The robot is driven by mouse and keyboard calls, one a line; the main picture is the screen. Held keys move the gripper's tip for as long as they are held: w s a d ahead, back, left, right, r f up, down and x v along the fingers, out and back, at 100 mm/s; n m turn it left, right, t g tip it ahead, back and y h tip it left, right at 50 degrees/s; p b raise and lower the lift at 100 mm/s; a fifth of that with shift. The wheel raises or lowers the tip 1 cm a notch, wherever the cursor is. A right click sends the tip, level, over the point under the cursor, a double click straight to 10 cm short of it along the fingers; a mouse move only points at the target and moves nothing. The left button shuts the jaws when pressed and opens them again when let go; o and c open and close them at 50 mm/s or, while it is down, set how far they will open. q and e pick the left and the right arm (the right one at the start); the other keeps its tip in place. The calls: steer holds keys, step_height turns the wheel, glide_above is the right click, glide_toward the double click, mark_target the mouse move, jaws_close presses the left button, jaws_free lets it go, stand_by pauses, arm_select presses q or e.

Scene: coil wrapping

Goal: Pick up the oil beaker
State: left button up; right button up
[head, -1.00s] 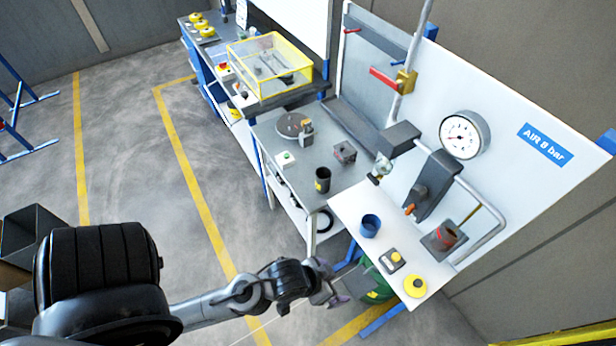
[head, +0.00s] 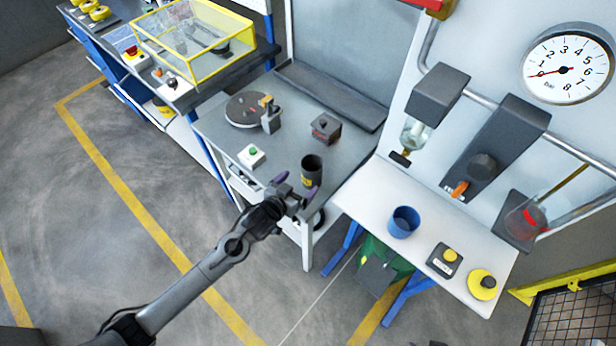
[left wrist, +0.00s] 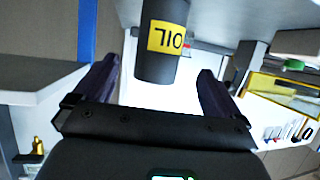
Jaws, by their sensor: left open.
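The oil beaker (head: 311,169) is a dark cup with a yellow label, standing near the front right corner of the grey bench top (head: 300,145). In the left wrist view the beaker (left wrist: 160,60) shows its OIL label upside down, ahead of the jaws and in the gap between them. My left gripper (head: 296,185) is open at the front edge of the bench, just in front of the beaker. In the left wrist view the left gripper (left wrist: 155,85) has its two purple-dark fingers apart, with nothing clamped. My right gripper is not in view.
A turntable (head: 246,109), a green-button box (head: 252,156) and a small dark block (head: 326,128) share the bench. To the right, a white shelf (head: 370,196) carries a blue cup (head: 403,222). A yellow-framed clear case (head: 195,45) stands at the upper left.

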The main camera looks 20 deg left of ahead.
mark_target(317, 168)
arm_select(q)
steer(key=x, duration=0.3)
steer(key=shift+w, duration=0.35)
steer(key=shift+f+b+x, duration=0.2)
steer(key=shift+x, duration=1.25)
steer(key=shift+f+b+x, duration=0.15)
steer(key=shift+x, duration=1.35)
steer(key=shift+s+d, duration=0.15)
steer(key=shift+s, duration=0.1)
steer(key=shift+c, duration=0.2)
steer(key=c, duration=1.2)
